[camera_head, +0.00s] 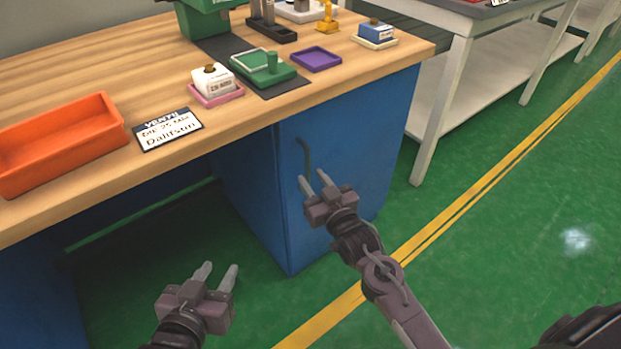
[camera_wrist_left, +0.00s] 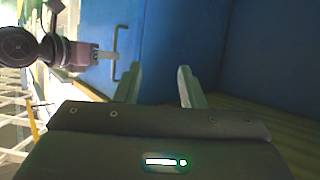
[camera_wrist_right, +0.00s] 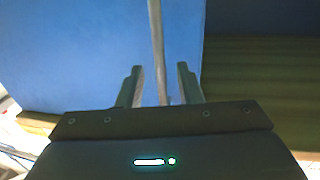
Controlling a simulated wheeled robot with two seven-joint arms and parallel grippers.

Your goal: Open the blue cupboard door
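The blue cupboard door (camera_head: 345,150) is under the right part of the wooden workbench and looks closed. Its dark bar handle (camera_head: 305,156) stands upright near the door's left edge. My right gripper (camera_head: 315,182) is open at the lower end of the handle. In the right wrist view the handle (camera_wrist_right: 157,50) runs down between the two open fingers (camera_wrist_right: 160,85); I cannot tell if they touch it. My left gripper (camera_head: 218,274) is open and empty, low in front of the bench's knee space. The left wrist view also shows the handle (camera_wrist_left: 117,55).
The wooden bench top (camera_head: 130,75) carries an orange bin (camera_head: 60,145), a label card (camera_head: 168,128), a purple tray (camera_head: 316,59) and several small parts. A white table (camera_head: 455,60) stands to the right. The green floor (camera_head: 500,250) is clear.

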